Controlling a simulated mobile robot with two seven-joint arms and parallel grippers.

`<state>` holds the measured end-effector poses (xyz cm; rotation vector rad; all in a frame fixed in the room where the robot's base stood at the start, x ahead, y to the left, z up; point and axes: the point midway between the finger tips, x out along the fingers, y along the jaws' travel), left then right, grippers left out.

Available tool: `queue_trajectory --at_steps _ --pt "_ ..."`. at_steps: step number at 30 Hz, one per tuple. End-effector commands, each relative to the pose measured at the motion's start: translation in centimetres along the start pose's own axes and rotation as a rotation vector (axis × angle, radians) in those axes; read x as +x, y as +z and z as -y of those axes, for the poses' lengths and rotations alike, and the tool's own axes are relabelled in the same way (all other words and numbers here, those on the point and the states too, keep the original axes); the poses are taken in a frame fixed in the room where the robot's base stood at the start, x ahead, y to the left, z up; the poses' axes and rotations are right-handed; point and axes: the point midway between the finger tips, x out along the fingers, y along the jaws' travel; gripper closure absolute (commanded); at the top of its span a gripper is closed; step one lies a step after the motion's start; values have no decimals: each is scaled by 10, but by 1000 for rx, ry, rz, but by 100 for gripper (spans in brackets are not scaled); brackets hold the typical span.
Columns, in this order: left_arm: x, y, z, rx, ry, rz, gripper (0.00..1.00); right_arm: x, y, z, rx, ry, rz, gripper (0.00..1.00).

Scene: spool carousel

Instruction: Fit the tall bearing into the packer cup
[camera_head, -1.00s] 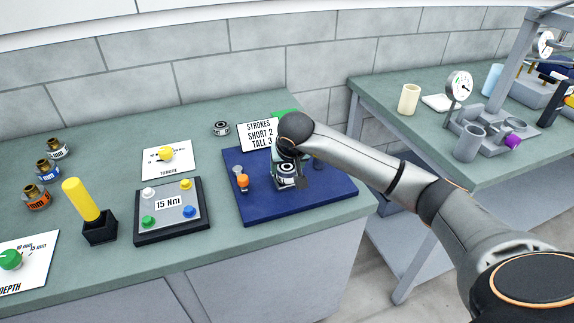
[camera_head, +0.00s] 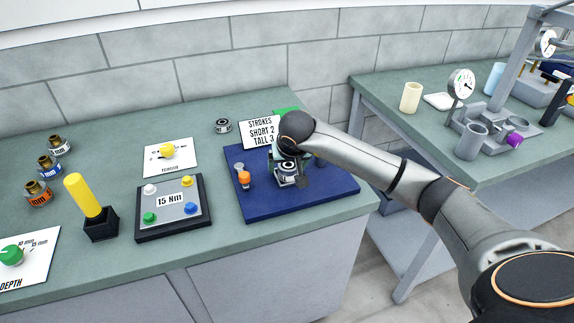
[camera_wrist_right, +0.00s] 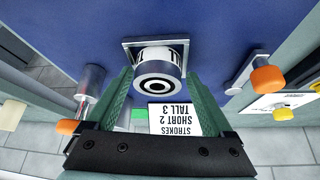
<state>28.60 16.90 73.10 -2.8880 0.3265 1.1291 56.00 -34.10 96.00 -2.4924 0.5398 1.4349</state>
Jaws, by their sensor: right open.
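A bearing, white with a dark band and a dark ringed face, stands in the packer cup; it shows in the right wrist view (camera_wrist_right: 158,82) and in the head view (camera_head: 288,167). The packer cup (camera_wrist_right: 131,52) has a square grey metal rim, and the bearing's upper part rises out of it. How deep it sits is hard to tell. My right gripper (camera_wrist_right: 159,88) is open, with its green fingers on either side of the bearing, apart from it or barely touching. In the head view my wrist hides part of the cup. My left gripper is not in view.
The cup stands on a blue base (camera_head: 262,208) with an orange-tipped lever (camera_head: 243,180) at its left. A sign (camera_head: 261,133) reads "STROKES SHORT 2 TALL 3". Another ringed bearing (camera_head: 223,126) lies on the bench behind. A torque box (camera_head: 170,230) stands to the left.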

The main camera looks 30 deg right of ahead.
Motion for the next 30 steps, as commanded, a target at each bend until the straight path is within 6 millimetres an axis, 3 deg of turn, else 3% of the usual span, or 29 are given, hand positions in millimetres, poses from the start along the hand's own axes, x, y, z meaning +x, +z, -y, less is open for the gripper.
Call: queue_trajectory --at_steps 8,21,30 --pt "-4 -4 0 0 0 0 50 -6 -1 -5 1 15 8 3" --pt "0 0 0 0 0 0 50 -97 -2 -2 -1 7 0 3" --pt "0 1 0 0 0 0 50 -123 -2 -2 0 7 4 3"
